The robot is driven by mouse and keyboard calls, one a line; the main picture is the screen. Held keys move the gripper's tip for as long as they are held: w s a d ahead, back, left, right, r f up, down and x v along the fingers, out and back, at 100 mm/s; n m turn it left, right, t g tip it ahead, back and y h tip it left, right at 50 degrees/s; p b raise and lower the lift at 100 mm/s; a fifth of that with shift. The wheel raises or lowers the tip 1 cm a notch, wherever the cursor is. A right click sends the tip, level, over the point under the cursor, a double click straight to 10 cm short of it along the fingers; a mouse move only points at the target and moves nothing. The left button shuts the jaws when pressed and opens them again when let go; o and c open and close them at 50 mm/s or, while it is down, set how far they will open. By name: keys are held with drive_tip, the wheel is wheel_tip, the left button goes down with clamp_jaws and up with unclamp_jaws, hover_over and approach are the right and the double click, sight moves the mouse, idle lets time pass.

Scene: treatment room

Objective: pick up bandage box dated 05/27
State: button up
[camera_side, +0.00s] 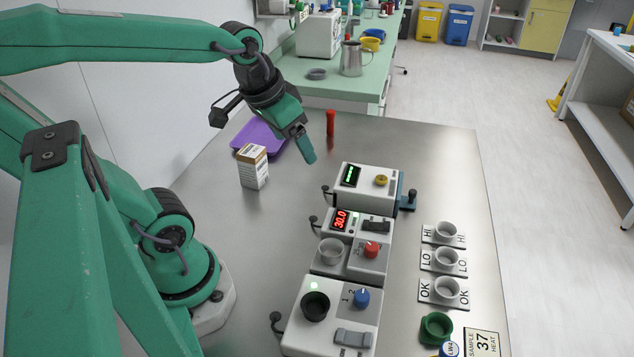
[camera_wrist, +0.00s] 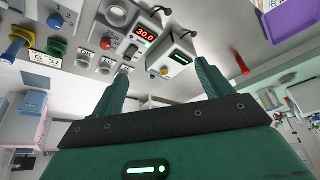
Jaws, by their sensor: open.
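A small white box with a gold-brown top (camera_side: 254,168) stands upright on the metal table in the side view, on the left in front of the purple tray. Its print is too small to read, so I cannot tell its date. It does not show in the wrist view. My gripper (camera_side: 307,155) is above the table, to the right of the box and apart from it. In the wrist view its two fingers (camera_wrist: 158,82) are spread, with nothing between them.
A purple tray (camera_side: 262,136) lies behind the box, and a red cylinder (camera_side: 331,123) stands right of it. Three white devices (camera_side: 365,180) (camera_side: 350,241) (camera_side: 333,317) run down the table's middle. Labelled cups (camera_side: 443,261) stand at right. Bare table lies between box and devices.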

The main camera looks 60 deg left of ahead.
sight(251, 150)
drive_tip(key=a+f+n+g, duration=0.1)
drive_tip(key=a+f, duration=0.3)
drive_tip(key=a, duration=0.4)
drive_tip(key=a+f+n+g, duration=0.2)
drive_tip(key=a+f, duration=0.3)
drive_tip(key=a, duration=0.3)
drive_tip(key=a+f+n+g, duration=0.1)
drive_tip(key=a+f+n, duration=0.2)
drive_tip(key=a, duration=0.5)
drive_tip(key=shift+w+a+f+g+h, duration=0.15)
drive_tip(key=shift+a+f+g+h, duration=0.2)
drive_tip(key=shift+f, duration=0.3)
drive_tip(key=shift+f, duration=0.1)
drive_tip(key=shift+f, duration=1.2)
drive_tip(key=shift+f, duration=0.1)
drive_tip(key=shift+f, duration=2.5)
